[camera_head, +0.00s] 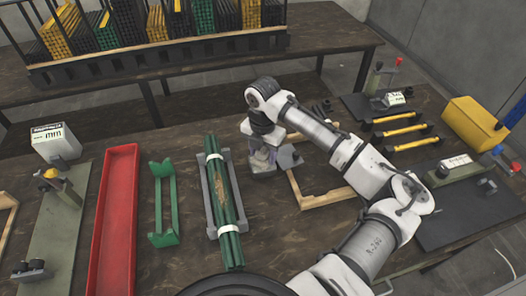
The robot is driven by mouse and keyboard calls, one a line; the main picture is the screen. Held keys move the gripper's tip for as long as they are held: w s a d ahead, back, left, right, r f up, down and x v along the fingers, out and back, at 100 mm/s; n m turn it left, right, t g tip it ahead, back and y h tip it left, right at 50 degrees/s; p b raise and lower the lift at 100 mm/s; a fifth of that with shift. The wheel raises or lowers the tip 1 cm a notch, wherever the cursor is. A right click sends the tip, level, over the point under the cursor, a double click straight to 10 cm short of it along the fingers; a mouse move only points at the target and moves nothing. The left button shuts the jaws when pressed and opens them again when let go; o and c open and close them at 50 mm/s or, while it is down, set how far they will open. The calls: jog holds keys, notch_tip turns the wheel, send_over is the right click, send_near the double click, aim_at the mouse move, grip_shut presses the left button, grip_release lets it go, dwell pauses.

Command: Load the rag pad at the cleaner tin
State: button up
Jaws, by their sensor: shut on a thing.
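My gripper (266,158) is at the centre, pointing down beside the upper left of a light wooden frame (312,202). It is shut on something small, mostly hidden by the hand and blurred. The held thing may be the rag pad, but I cannot tell. A greyish-purple shape (260,160) and a dark grey flat piece (288,157) show at the fingers. One of these may be the cleaner tin. I cannot tell whether the held thing touches it.
Left of the gripper lie a bundle of green rods (222,199) in a grey cradle, an empty green cradle (164,205) and a red tray (112,228). Presses stand at left (48,205) and right. Yellow bars (398,131) and a yellow bin (474,125) are right. A rack (150,62) stands behind.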

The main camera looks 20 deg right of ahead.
jog(key=shift+r+p, duration=2.35)
jog(key=shift+r, duration=1.05)
jog(key=shift+f, duration=0.1)
